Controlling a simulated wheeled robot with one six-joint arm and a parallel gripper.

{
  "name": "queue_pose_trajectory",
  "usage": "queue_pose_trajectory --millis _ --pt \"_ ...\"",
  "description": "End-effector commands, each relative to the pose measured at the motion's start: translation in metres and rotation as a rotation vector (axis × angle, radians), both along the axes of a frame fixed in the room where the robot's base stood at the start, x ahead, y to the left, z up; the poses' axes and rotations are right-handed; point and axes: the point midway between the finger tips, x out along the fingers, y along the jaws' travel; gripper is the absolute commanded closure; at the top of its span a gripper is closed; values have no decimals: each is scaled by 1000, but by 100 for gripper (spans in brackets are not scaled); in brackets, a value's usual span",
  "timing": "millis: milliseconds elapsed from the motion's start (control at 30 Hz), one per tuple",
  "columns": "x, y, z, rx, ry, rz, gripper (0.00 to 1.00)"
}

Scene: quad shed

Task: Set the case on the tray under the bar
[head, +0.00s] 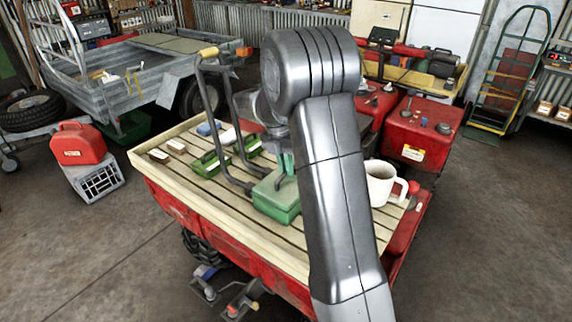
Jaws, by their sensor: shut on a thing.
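A green case (275,200) with a dark handle on its lid is upright at the middle of the slatted wooden tray (202,212). My gripper (286,163) is just above the case, shut on it near the handle; my arm hides part of the grip. I cannot tell whether the case's underside touches the slats. The dark bar (203,88) with a tan grip rises over the tray, left of my arm. Its lower end comes down close to the case's left side.
Green-framed items (211,162) and small pale blocks (176,146) lie on the tray's left and far parts. A white mug (380,182) stands right of my arm. The tray's front-left slats are clear. A red fuel can (78,144) stands on a grey crate (95,181) at left.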

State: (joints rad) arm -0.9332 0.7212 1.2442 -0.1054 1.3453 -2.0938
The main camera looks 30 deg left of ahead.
Motion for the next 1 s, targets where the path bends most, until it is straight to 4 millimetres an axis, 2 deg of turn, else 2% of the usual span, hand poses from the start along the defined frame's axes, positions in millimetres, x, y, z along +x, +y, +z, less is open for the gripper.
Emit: queue_pose_trajectory --millis 233,267,367,667,867,1000 --pt "0 0 -1 1 -2 0 100" --pt "0 0 -2 0 0 0 86" --pt "0 0 -1 0 0 0 66" --pt "0 0 0 1 -1 0 66" --pt "0 2 16 1 -1 0 66" --pt "1 6 35 1 -1 0 66"
